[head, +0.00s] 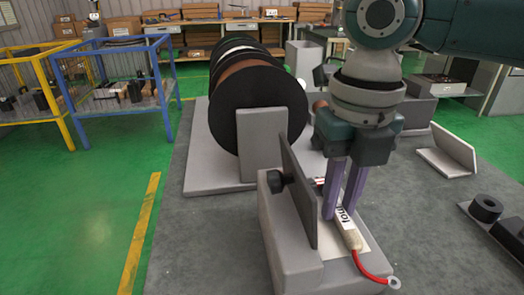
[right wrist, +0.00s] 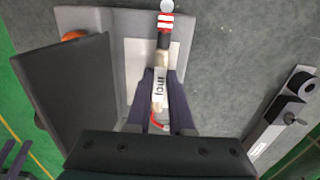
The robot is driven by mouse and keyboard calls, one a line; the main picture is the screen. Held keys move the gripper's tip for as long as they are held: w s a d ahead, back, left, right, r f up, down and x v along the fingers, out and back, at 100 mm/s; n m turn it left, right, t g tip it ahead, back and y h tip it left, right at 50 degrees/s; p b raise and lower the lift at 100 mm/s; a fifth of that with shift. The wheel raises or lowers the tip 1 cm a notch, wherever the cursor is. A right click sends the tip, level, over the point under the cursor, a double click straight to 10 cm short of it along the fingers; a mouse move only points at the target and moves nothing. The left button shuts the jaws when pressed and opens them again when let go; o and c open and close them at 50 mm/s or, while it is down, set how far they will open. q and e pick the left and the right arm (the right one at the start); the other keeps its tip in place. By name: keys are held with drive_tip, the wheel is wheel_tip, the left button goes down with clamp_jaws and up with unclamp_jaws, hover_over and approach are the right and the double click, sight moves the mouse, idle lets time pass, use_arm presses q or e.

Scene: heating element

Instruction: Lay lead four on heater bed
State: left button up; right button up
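Lead four (head: 345,219) is a slim rod with a white label reading "four", a red-striped end, a beige sleeve and a red wire ending in a ring terminal. It lies lengthwise over the pale pad of the grey heater bed (head: 276,222); I cannot tell whether it touches. My right gripper (head: 339,211) points down with its fingers on both sides of the label, close against it. The right wrist view shows the label (right wrist: 160,87) between the fingers. Two purple prongs at that view's lower left look like my left gripper (right wrist: 14,158); their spacing is unclear.
A dark upright plate (head: 299,195) with a knob stands along the bed's left side. A row of large spools (head: 258,105) stands behind. A grey bracket (head: 450,155) and a holder with black round parts (head: 486,208) are to the right. Bare tabletop lies between.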

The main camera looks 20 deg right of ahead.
sight(338, 208)
drive_tip(key=o, duration=0.5)
drive_tip(key=shift+c, duration=0.2)
wheel_tip(338, 208, up, 12)
drive_tip(key=p, duration=0.2)
drive_tip(key=shift+r, duration=0.15)
